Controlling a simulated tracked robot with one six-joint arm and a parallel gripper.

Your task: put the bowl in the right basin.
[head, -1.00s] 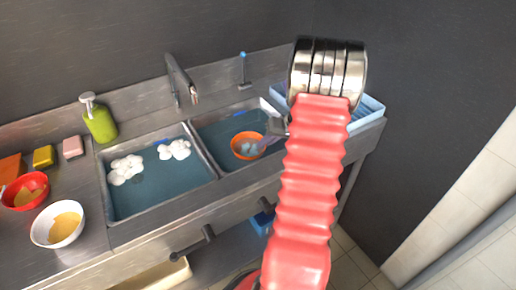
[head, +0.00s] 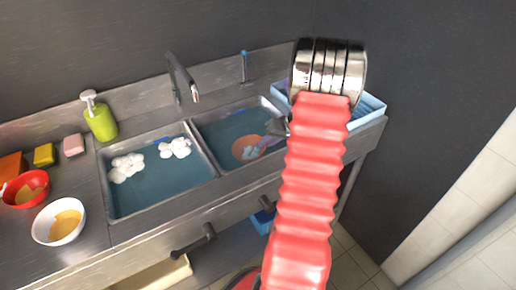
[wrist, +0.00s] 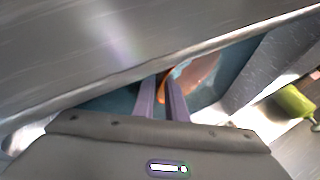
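The orange bowl (head: 244,150) is low in the right basin (head: 212,130), dulled by the blue water over it, with something pale showing inside it. My gripper (head: 265,142) reaches down into that basin at the bowl's right side; the arm hides part of it. In the wrist view the two purple fingers (wrist: 163,90) come close together with the orange rim of the bowl (wrist: 197,75) between them, so my gripper is shut on the rim. I cannot tell whether the bowl touches the basin floor.
The left basin (head: 150,196) holds water and white foam. A faucet (head: 180,75) stands behind the basins. A green soap bottle (head: 101,120), a red bowl (head: 27,200) and a white bowl (head: 45,233) stand left. A light blue rack (head: 367,108) is at right.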

